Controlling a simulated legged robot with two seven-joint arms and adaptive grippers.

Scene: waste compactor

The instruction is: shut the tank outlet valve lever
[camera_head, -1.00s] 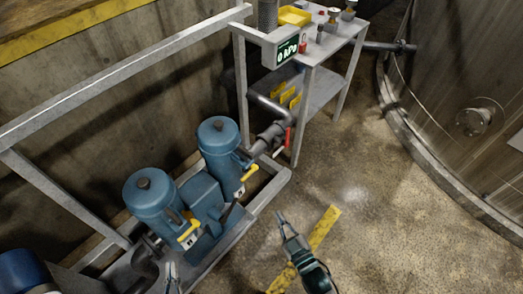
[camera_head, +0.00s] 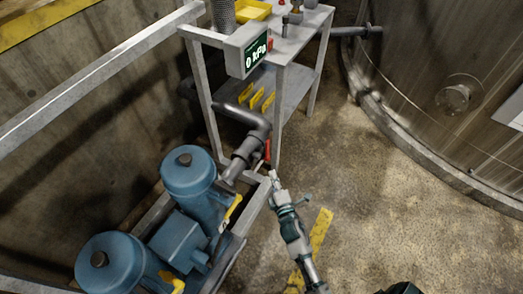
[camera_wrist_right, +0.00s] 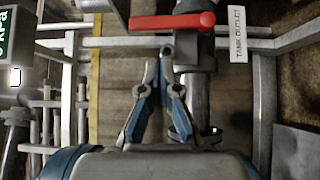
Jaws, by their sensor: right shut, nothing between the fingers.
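The red valve lever (camera_head: 267,150) sits on the grey pipe (camera_head: 246,150) beside the shelf stand. In the right wrist view the red lever (camera_wrist_right: 172,22) lies crosswise near the top, with a white "TANK OUTLET" label (camera_wrist_right: 237,34) to its right. My right gripper (camera_head: 273,175) is shut and empty, just below the lever in the head view. In the wrist view its fingertips (camera_wrist_right: 166,52) point at the lever from a little below; whether they touch it I cannot tell. My left gripper is not in view.
Two blue pumps (camera_head: 188,180) with yellow handles (camera_head: 232,210) stand left of my right arm. A display reading 0 kPa (camera_head: 256,52) is mounted by the shelf stand (camera_head: 290,88). The large tank (camera_head: 430,60) is at the right. Open floor lies between the tank and my arm.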

